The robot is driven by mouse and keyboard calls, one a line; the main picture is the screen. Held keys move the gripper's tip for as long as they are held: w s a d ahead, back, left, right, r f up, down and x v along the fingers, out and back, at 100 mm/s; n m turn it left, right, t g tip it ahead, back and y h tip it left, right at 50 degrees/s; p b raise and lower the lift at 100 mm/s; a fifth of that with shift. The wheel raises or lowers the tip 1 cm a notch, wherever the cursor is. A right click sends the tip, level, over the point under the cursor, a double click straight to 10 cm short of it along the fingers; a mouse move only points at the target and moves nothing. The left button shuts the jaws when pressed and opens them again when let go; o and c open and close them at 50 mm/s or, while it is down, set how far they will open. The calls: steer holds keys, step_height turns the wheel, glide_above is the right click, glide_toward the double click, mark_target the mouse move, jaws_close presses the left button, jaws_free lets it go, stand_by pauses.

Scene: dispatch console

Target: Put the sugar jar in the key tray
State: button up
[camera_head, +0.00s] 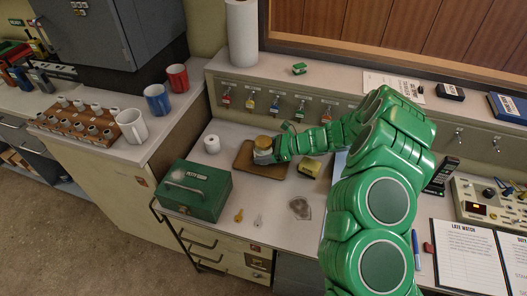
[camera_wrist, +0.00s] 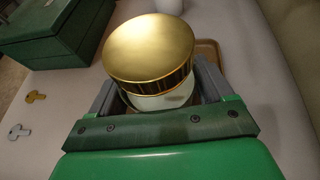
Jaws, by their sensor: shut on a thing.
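The sugar jar has a round gold lid and a pale body; it shows in the head view (camera_head: 263,142) and large in the wrist view (camera_wrist: 150,48). My gripper (camera_head: 264,156) is shut on the jar, with a finger on each side of its body in the wrist view (camera_wrist: 160,97). The brown key tray (camera_head: 243,161) lies on the desk beneath the jar and gripper; its edge also shows behind the jar in the wrist view (camera_wrist: 209,47). The jar looks upright. Its base is hidden, so I cannot tell whether it touches the tray.
A green cash box (camera_head: 195,190) stands left of the tray, and a white roll (camera_head: 212,144) is behind it. Loose keys (camera_head: 239,215) lie in front. Tagged keys hang along the back panel.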

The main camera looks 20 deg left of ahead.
steer(key=o, duration=1.3)
steer(key=shift+f, duration=0.1)
steer(key=shift+w+d+r, duration=0.1)
steer(key=shift+d+r, duration=0.15)
steer(key=v, duration=1.1)
steer(key=shift+d+r, duration=0.15)
steer(key=shift+d, duration=0.05)
